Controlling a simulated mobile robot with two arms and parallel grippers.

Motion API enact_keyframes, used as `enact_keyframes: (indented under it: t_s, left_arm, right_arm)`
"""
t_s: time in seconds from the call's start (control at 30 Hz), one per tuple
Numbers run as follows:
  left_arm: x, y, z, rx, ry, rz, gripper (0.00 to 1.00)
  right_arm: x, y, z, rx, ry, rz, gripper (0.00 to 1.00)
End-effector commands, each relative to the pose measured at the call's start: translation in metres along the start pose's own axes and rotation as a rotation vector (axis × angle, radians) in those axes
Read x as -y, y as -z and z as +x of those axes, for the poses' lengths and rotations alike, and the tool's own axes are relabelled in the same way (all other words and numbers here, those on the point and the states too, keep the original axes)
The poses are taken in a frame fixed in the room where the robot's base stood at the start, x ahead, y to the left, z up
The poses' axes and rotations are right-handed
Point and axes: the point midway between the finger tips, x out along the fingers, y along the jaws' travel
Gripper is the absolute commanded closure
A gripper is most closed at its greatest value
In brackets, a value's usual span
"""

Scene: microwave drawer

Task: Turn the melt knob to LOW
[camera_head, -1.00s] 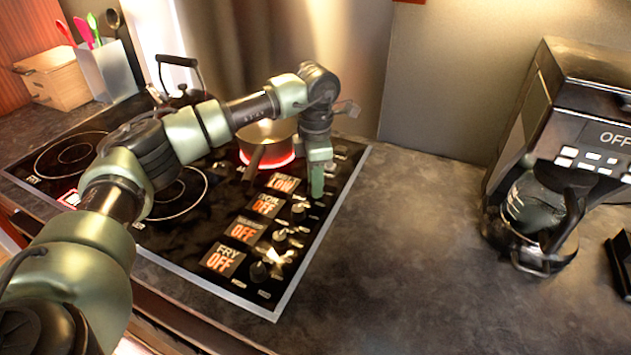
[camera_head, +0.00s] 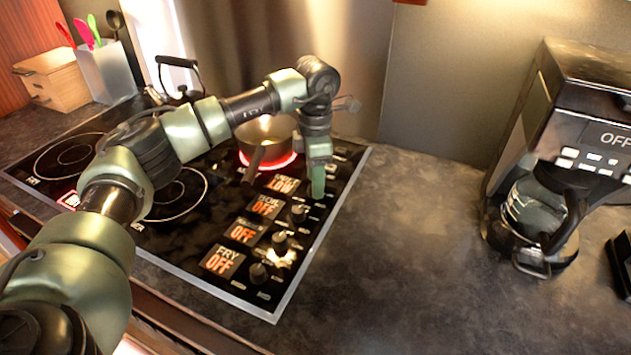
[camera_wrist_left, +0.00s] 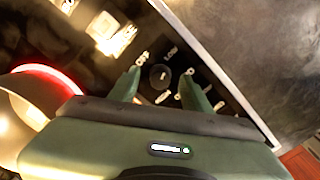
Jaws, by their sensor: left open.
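The stove's control panel has a row of black knobs beside lit displays. The display at the far end, the melt display (camera_head: 284,184), reads LOW. My left gripper (camera_head: 317,192) points down over the melt knob and hides it in the head view. In the left wrist view the round black melt knob (camera_wrist_left: 160,77) shows between the fingertips of my open left gripper (camera_wrist_left: 160,84), with a gap on each side. I cannot tell how far down the tips reach along the knob. My right gripper is not in view.
A saucepan (camera_head: 268,132) stands on a red glowing burner, close to my left gripper. Three other displays read OFF, including the fry display (camera_head: 222,261). A coffee maker (camera_head: 560,130) stands at the right. The counter (camera_head: 420,250) between is clear.

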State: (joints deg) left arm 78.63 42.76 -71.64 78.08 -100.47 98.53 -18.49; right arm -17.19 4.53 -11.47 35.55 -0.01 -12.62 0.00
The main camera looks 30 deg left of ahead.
Motion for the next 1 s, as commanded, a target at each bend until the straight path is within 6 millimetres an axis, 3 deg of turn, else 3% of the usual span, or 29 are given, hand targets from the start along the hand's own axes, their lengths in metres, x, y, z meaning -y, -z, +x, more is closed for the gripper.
enact_keyframes:
  t_s: [0.2, 0.4, 1.0]
  left_arm:
    - [-0.001, -0.001, -0.038, 0.005, -0.004, 0.000, 0.52]
    - [0.000, -0.001, -0.062, 0.004, -0.002, 0.000, 0.52]
    - [0.000, 0.000, -0.067, 0.002, -0.001, 0.000, 0.52]
  right_arm:
    - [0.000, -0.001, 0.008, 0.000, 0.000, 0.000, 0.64]
    - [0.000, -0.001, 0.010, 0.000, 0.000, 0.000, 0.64]
    - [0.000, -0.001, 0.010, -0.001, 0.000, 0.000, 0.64]
